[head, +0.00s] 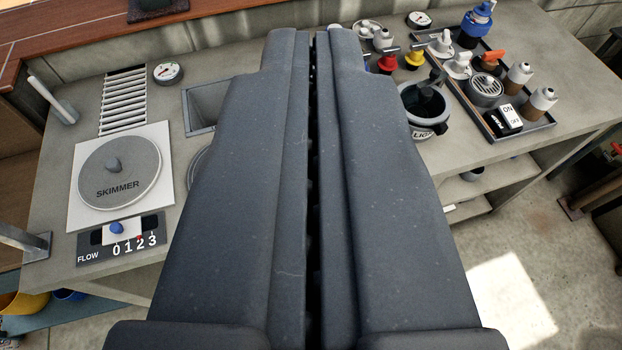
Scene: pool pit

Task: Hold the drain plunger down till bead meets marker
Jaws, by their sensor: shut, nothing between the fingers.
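My gripper (313,38) fills the middle of the head view, its two dark fingers shut with only a thin dark gap between them. They extend over the grey counter and hide its middle. I cannot make out the drain plunger for certain; it may be behind the fingers. At the lower left, a dark gauge plate (90,252) reads FLOW, with the digits 0 1 2 3. A blue bead (117,228) sits on it near the 0 and 1. A small red marker (139,237) shows near the 2.
A round SKIMMER lid (118,172) lies left of my gripper, near a slatted grate (124,100) and a dial (168,73). A square basin (205,104) is partly hidden. On the right stand a dark pot (424,110) and a tray (497,133) crowded with valves and bottles.

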